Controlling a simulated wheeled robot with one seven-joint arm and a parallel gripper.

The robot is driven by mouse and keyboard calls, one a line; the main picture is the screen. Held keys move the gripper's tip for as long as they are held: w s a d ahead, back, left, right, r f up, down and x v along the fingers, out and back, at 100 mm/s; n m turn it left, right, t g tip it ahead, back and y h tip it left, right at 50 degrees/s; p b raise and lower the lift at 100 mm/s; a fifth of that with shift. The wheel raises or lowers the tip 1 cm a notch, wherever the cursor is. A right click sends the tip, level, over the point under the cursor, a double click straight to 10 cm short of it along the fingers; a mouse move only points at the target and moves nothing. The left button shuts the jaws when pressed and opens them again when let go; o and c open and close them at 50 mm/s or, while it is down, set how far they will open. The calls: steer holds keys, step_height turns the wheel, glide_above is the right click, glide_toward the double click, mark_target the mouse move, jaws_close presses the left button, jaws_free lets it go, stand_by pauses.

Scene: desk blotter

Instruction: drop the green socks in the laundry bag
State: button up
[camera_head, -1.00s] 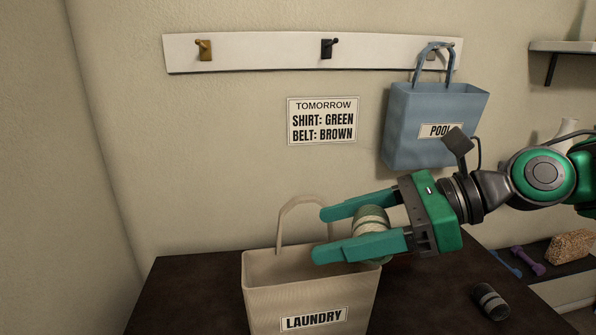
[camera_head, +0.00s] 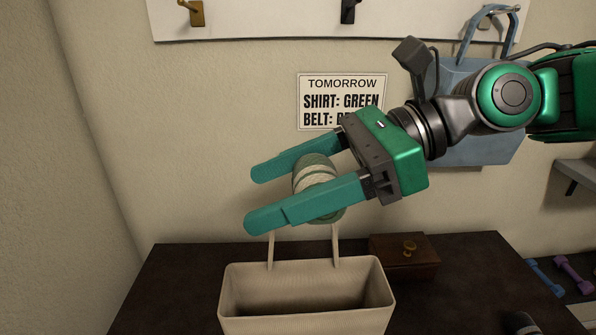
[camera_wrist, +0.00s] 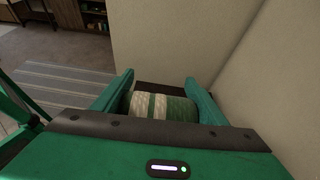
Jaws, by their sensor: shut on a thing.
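The rolled green socks (camera_head: 318,173), with cream and green stripes, are held between the two fingers of my gripper (camera_head: 279,194). The wrist view also shows the striped roll (camera_wrist: 160,106) between the fingers (camera_wrist: 160,95). The laundry bag (camera_head: 306,325), a beige open-topped tote with two upright handles, stands on the dark table. In the head view, my gripper and the socks appear above the bag's opening, at the height of the handle tops or higher. The bag's label is out of view, and its inside looks empty where visible.
A small wooden box (camera_head: 405,257) with a knob stands behind the bag to the right. A dark rolled item (camera_head: 522,322) lies at the lower right edge. A blue bag (camera_head: 485,149) hangs from the hook rail (camera_head: 270,17), partly behind my arm. A wall sign (camera_head: 342,90) is partly covered.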

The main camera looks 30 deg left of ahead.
steer(key=shift+w+d+f, duration=0.1)
steer(key=shift+f, duration=1.35)
steer(key=shift+w+d+f, duration=0.1)
steer(key=shift+f, duration=1.3)
steer(key=o, duration=1.1)
steer(key=shift+o, duration=0.2)
steer(key=v, duration=0.7)
steer(key=shift+w, duration=0.2)
steer(key=shift+d, duration=0.2)
